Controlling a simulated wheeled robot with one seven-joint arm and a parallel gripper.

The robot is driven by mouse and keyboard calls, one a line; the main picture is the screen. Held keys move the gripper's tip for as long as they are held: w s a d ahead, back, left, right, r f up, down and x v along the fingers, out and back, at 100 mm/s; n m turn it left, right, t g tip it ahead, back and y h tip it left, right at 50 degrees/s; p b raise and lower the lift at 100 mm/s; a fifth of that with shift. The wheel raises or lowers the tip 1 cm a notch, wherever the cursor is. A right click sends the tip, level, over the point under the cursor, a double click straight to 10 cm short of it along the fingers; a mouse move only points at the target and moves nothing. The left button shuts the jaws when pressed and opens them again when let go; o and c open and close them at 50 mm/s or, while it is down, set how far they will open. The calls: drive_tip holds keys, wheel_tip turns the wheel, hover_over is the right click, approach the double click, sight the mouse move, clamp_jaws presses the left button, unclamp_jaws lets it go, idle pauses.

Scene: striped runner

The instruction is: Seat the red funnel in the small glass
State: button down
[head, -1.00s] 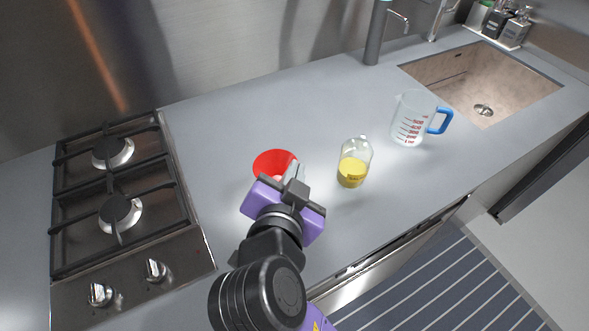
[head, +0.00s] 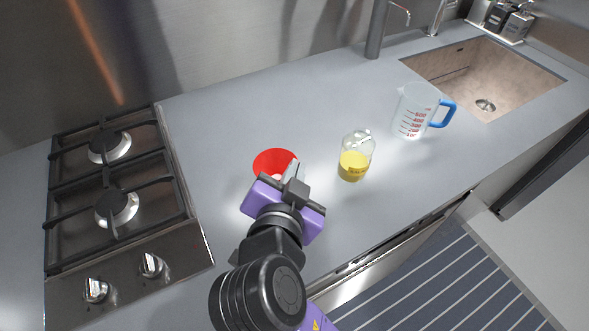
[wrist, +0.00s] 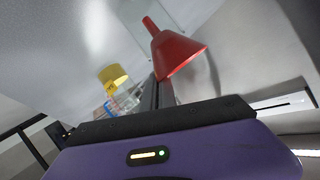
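The red funnel (head: 272,161) is at the tip of my gripper (head: 293,172), wide mouth up in the head view. In the wrist view the funnel (wrist: 172,50) shows from the side, its spout toward the top left. The dark fingers (wrist: 157,95) are together at its rim, so my gripper appears shut on it. A clear glass vessel (head: 357,157) with yellow liquid stands upright on the counter, right of the funnel and apart from it. It also shows in the wrist view (wrist: 122,95). I cannot clearly make out any other small glass; my gripper hides the counter below the funnel.
A measuring jug (head: 412,112) with a blue handle stands farther right, near the sink (head: 465,75). A gas hob (head: 120,190) lies at left. A tap (head: 377,30) rises at the back. The grey counter (head: 240,110) behind the funnel is clear.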

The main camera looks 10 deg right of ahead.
drive_tip(key=shift+f, duration=0.1)
drive_tip(key=c, duration=1.2)
unclamp_jaws()
wheel_tip(320, 180, up, 7)
drive_tip(key=p, duration=0.5)
drive_tip(key=shift+p, duration=0.3)
